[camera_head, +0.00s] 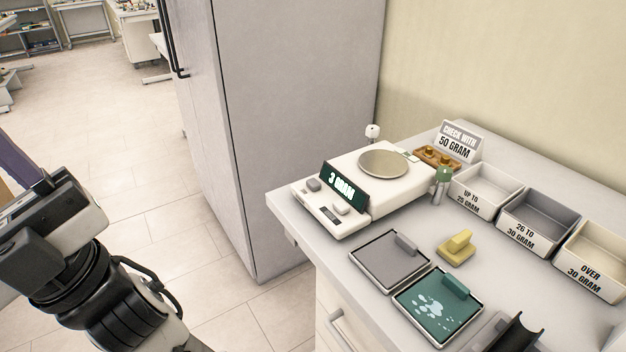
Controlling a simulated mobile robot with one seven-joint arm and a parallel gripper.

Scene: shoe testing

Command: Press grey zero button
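A white weighing scale (350,222) stands on the left part of the white counter, with a round metal pan (383,163) that looks empty. Its dark green display (344,186) is tilted up and reads "3 GRAM". On the scale's front panel, a grey button (314,185) sits at the left and a paler, whitish button (341,208) sits to the right. My arm (100,290) is at the lower left, over the floor and well apart from the scale. The fingers of my gripper do not show, so its opening is hidden.
Labelled bins (539,224) line the counter's back right. A "50 GRAM" sign (457,143) stands behind the scale. A grey tray (372,266), a teal tray (412,306) and a yellow block (455,250) lie in front. A tall grey cabinet (280,110) stands left of the counter.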

